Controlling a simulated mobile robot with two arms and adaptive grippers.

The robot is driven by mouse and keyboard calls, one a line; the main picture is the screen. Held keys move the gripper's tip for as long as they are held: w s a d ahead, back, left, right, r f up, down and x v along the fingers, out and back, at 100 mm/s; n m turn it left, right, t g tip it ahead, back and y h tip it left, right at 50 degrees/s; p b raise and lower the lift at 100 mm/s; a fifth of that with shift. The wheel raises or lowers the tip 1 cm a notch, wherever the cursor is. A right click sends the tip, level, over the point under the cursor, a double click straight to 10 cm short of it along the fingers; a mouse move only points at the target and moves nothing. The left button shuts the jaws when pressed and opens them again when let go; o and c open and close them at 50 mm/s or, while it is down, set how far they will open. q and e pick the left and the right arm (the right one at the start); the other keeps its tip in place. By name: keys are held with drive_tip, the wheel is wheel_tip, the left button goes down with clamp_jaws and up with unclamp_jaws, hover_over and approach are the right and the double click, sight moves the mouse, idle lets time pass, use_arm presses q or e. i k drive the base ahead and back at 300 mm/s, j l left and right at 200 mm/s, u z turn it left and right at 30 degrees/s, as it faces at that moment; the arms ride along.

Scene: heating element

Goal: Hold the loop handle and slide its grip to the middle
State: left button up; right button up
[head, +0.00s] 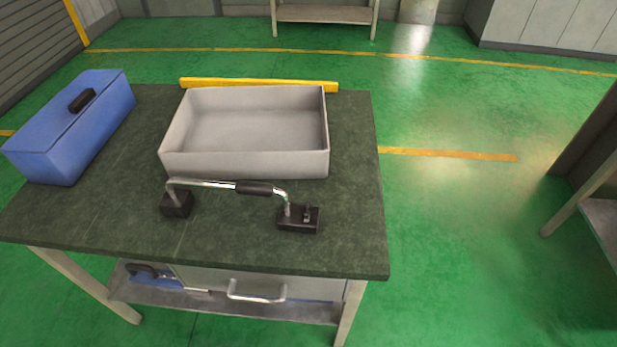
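The loop handle (212,184) is a shiny metal bar bent down at both ends. It stands on the dark green table top, in front of the grey tray. Its left end sits in a black block (177,204) and its right end in a wider black block (298,218) with a small upright part. The grip (254,188) is a black sleeve around the bar, right of the bar's middle and close to the right bend. Neither of my grippers shows in the head view.
An empty grey tray (245,164) stands behind the handle, with a yellow bar (258,84) behind it. A blue toolbox (71,125) stands at the table's left. The table top (352,190) is clear on the right and along the front. A drawer handle (257,297) shows below.

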sight(261, 190)
drive_tip(key=j, duration=0.65)
drive_tip(key=i+j, duration=0.1)
drive_tip(key=j, duration=0.5)
